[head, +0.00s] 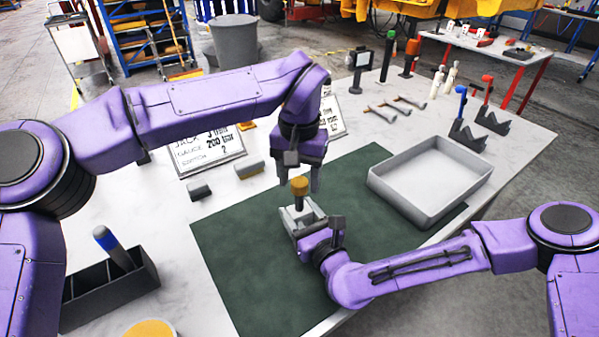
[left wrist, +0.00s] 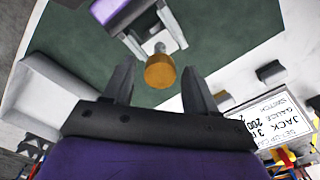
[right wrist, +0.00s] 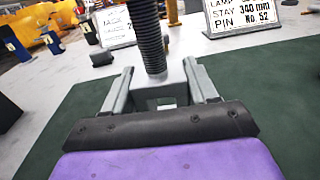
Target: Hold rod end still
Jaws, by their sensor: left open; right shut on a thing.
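A grey casting (head: 303,218) stands on the green mat (head: 235,255). A dark threaded rod (right wrist: 152,38) rises upright from the casting (right wrist: 160,92) in the right wrist view. A brass-coloured end piece (head: 299,187) is at the top, and it also shows in the left wrist view (left wrist: 160,71). My right gripper (right wrist: 160,85) is shut on the casting, one finger on each side. My left gripper (head: 304,180) is open and points down over the end piece. In the left wrist view the end piece appears between the fingertips (left wrist: 160,80), with gaps on both sides.
A grey tray (head: 430,178) lies at the mat's right. A dark divided box (head: 110,285) stands at the front left. The mat's front left is clear.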

